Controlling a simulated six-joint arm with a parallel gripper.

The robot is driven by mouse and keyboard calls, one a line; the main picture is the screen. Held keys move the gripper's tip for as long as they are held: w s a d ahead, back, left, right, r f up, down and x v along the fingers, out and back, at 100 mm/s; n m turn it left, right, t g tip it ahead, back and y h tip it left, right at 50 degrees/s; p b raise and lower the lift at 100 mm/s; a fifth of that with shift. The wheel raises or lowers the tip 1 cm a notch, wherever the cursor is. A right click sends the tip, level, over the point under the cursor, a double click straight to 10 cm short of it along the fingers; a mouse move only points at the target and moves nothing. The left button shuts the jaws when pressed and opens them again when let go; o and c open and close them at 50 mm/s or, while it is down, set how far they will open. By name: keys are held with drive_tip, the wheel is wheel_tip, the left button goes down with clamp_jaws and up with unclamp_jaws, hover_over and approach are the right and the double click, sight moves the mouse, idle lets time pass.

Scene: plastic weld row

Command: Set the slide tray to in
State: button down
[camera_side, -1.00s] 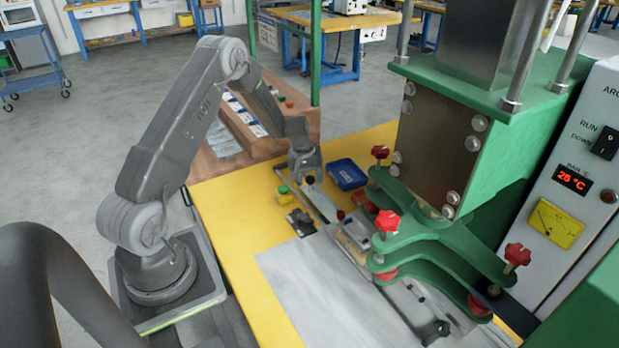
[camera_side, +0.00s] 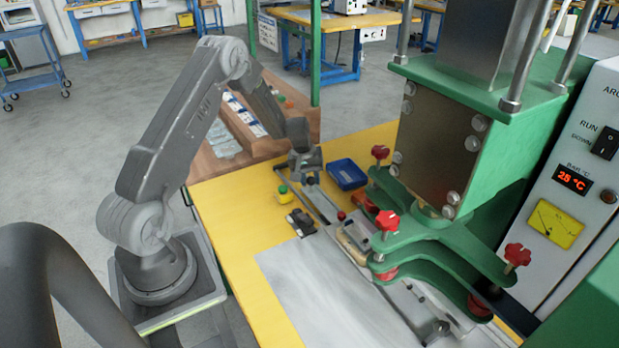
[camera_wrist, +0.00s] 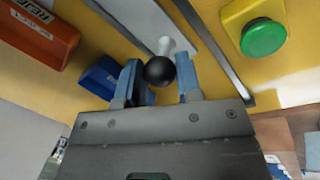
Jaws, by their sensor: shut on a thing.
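The slide tray (camera_side: 352,238) lies between its rails at the edge of the green press head in the side view, its far part hidden beneath the press. In the wrist view the tray's grey end (camera_wrist: 140,18) shows at the top, with a pale rod leading to a round black knob (camera_wrist: 159,71). My gripper (camera_wrist: 159,78) is shut on the knob, with a blue-grey finger on each side. In the side view my gripper (camera_side: 308,178) is low over the outer end of the rails; the knob is hard to make out there.
A blue bin (camera_side: 347,173) stands close right of my gripper. A green button on a yellow box (camera_side: 282,189) stands left of the rails. A red REJECT bin (camera_wrist: 38,38) shows in the wrist view. The green press with red knobs (camera_side: 386,221) overhangs the rails.

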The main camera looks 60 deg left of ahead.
hover_over(333, 216)
drive_tip(key=shift+d, duration=0.1)
drive_tip(key=c, duration=0.8)
unclamp_jaws()
wheel_tip(333, 216, up, 14)
drive_tip(key=s+a, duration=0.1)
drive_tip(key=s, duration=0.1)
drive_tip(key=shift+s+a+f, duration=0.15)
drive_tip(key=shift+a+f, duration=0.05)
drive_tip(key=shift+a, duration=0.1)
drive_tip(key=shift+d, duration=0.1)
